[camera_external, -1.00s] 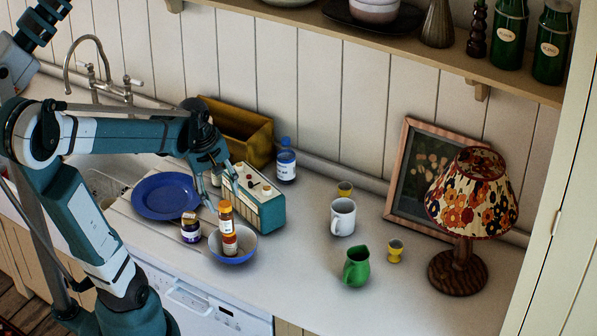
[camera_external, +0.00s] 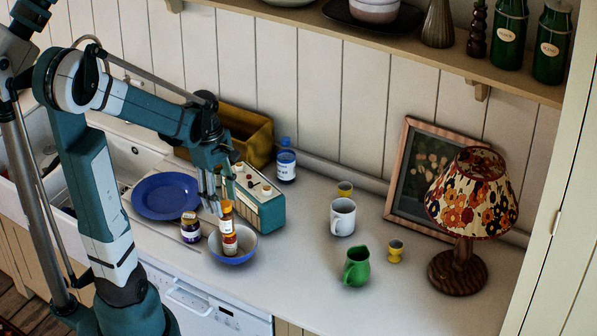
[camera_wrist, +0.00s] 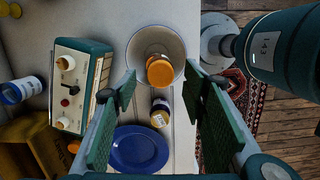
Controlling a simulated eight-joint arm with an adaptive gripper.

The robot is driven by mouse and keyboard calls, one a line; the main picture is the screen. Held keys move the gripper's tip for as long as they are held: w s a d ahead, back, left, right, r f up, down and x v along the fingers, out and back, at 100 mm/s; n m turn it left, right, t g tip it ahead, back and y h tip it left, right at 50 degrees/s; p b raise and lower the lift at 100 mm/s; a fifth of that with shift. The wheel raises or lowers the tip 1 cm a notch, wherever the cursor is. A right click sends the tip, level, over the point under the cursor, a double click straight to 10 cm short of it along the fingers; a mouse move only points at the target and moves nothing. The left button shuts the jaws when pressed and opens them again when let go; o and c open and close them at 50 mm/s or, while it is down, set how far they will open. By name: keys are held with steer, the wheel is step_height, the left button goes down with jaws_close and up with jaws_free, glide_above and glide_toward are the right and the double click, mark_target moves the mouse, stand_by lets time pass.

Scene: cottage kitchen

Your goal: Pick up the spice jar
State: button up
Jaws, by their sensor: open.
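An orange-capped spice jar (camera_external: 227,208) stands upright in a blue-rimmed bowl (camera_external: 253,252). A second orange-and-white labelled part (camera_external: 230,243) shows below it; I cannot tell whether that is a separate jar. My gripper (camera_external: 216,207) is open and points down at the upper jar, its fingertips close to the cap. In the wrist view the orange cap (camera_wrist: 160,72) lies between and slightly beyond my open fingertips (camera_wrist: 160,84), with the bowl (camera_wrist: 138,42) around it. Nothing is held. Whether the fingers touch the jar cannot be told.
A dark jar (camera_external: 190,229) stands left of the bowl, near a blue plate (camera_external: 165,196). A teal-and-cream radio (camera_external: 262,208) stands close behind. A white mug (camera_external: 343,218) and green jug (camera_external: 356,267) are to the right. The front right counter is clear.

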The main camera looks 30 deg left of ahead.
mark_target(226, 219)
steer(key=shift+f, duration=0.1)
steer(key=shift+d+f, duration=0.15)
steer(key=shift+f, duration=1)
steer(key=shift+f, duration=0.2)
steer(key=shift+s+d+f, duration=0.1)
steer(key=shift+d+f, duration=0.1)
steer(key=shift+f, duration=1)
steer(key=shift+d+f, duration=0.15)
steer(key=shift+f, duration=1.05)
steer(key=shift+c, duration=0.7)
steer(key=c, duration=1)
steer(key=shift+r, duration=0.15)
steer(key=shift+r, duration=4.85)
